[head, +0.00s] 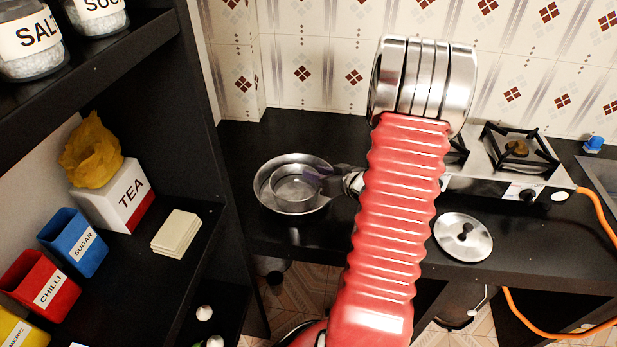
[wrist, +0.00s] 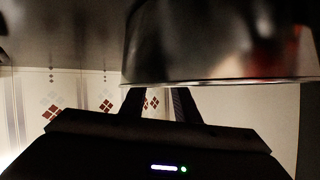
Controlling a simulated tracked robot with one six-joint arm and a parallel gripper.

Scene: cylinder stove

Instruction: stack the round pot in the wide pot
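The wide pot (head: 263,187) is a shallow silver pan on the black counter, left of my arm in the head view. The smaller silver round pot (head: 292,187) appears inside its rim; I cannot tell whether it rests on the bottom. My gripper (head: 322,172) is at the right side of the round pot, over the wide pot's rim. In the wrist view a large metal pot wall (wrist: 215,45) fills the upper middle. The two dark fingers (wrist: 160,103) of my gripper reach up to its edge with a gap between them. Their tips are hidden behind it.
A silver lid (head: 475,240) lies on the counter right of my arm. The gas stove (head: 480,185) stands behind it, with an orange hose (head: 596,215). The tiled wall is behind the counter.

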